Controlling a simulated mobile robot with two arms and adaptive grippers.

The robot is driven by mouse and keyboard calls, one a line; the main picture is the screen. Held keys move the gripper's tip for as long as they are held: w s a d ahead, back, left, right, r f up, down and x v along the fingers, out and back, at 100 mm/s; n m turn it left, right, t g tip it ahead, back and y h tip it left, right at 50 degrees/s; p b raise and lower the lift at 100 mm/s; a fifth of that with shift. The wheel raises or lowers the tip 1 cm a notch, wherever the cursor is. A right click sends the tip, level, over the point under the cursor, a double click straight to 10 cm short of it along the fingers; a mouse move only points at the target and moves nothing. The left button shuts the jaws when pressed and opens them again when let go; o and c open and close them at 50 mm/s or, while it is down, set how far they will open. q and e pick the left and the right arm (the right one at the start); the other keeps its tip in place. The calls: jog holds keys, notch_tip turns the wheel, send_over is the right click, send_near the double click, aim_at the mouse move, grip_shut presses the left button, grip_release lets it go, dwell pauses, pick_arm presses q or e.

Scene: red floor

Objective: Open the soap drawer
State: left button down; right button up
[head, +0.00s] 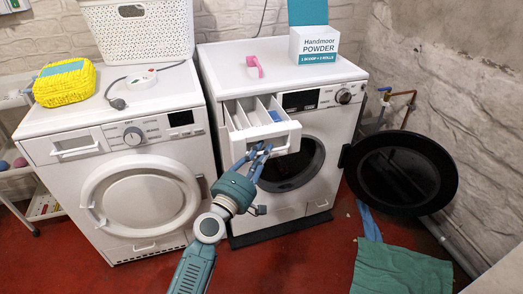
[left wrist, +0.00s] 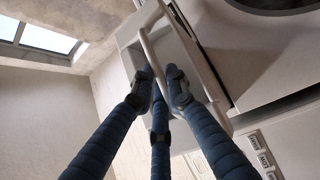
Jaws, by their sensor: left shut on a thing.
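The soap drawer (head: 258,116) is on the right washing machine (head: 345,120). It is pulled out, and its compartments show from above in the head view. A small blue patch shows inside one compartment. My left gripper (head: 261,152) is at the drawer's front, with its blue fingers shut on the drawer handle. In the left wrist view the fingers (left wrist: 160,73) close around the pale handle bar (left wrist: 150,50). The exact finger contact is partly hidden in the head view. My right gripper is in neither view.
The right machine's round door (head: 403,172) hangs open to the right. A powder box (head: 314,46) and pink scoop (head: 254,67) are on top. A green towel (head: 400,270) lies on the red floor.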

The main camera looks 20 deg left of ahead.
pick_arm(q)
jog(key=shift+a, duration=0.1)
jog(key=c, duration=2)
grip_release()
jog(key=shift+v, duration=6.05)
